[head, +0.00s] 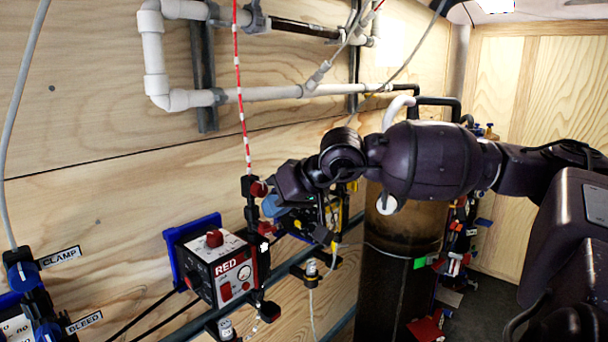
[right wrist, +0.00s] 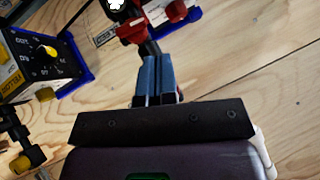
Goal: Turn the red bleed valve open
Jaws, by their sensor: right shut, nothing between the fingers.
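The red-marked unit's valve stack stands on a black post under a red-and-white striped line in the head view. It has a red knob (head: 259,188) at the top and a black fitting (head: 268,311) low down. I cannot tell which part is the bleed valve. My right gripper (head: 274,207) is beside the upper stack, partly hidden by its own wrist. In the right wrist view its blue fingers (right wrist: 154,62) are together and empty, with their tips close to a red handle (right wrist: 132,30). I cannot tell if they touch. My left gripper is out of view.
The box labelled RED (head: 222,268) sits in a blue bracket left of the stack. A yellow-marked box (right wrist: 35,65) is at the left of the right wrist view. CLAMP (head: 58,258) and BLEED (head: 84,322) labels mark blue parts. A brown cylinder (head: 392,240) stands right.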

